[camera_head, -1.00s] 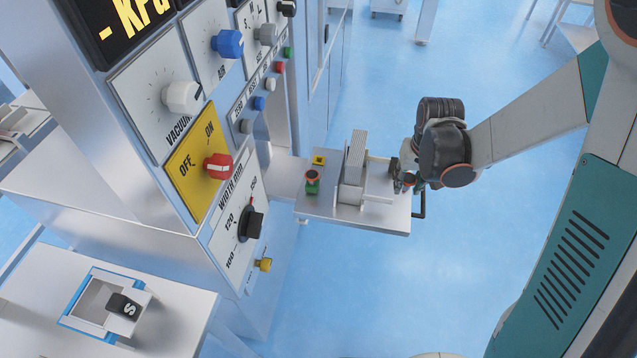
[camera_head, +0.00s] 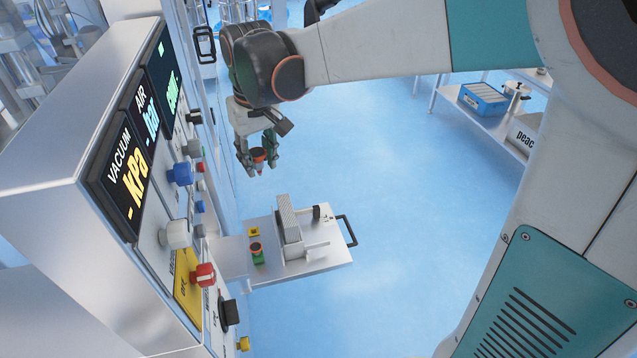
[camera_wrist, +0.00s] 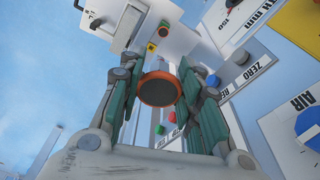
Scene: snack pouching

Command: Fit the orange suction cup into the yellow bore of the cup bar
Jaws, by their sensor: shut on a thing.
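My gripper (camera_head: 259,168) is shut on the orange suction cup (camera_head: 258,155), holding it in the air above and behind the small metal shelf. In the wrist view the cup (camera_wrist: 158,90) shows as a dark round face with an orange rim between the two fingers. On the shelf, a small yellow square piece with a dark centre (camera_head: 254,231) looks like the yellow bore; it also shows in the wrist view (camera_wrist: 151,47). The cup is well apart from it. I cannot make out the cup bar's full outline.
The shelf (camera_head: 310,263) also carries a green piece with a dark, orange-rimmed top (camera_head: 257,253), a tall grey block (camera_head: 289,225) and a small black part (camera_head: 317,212). A black handle (camera_head: 347,230) is at its right. The control panel with knobs (camera_head: 175,234) stands close on the left.

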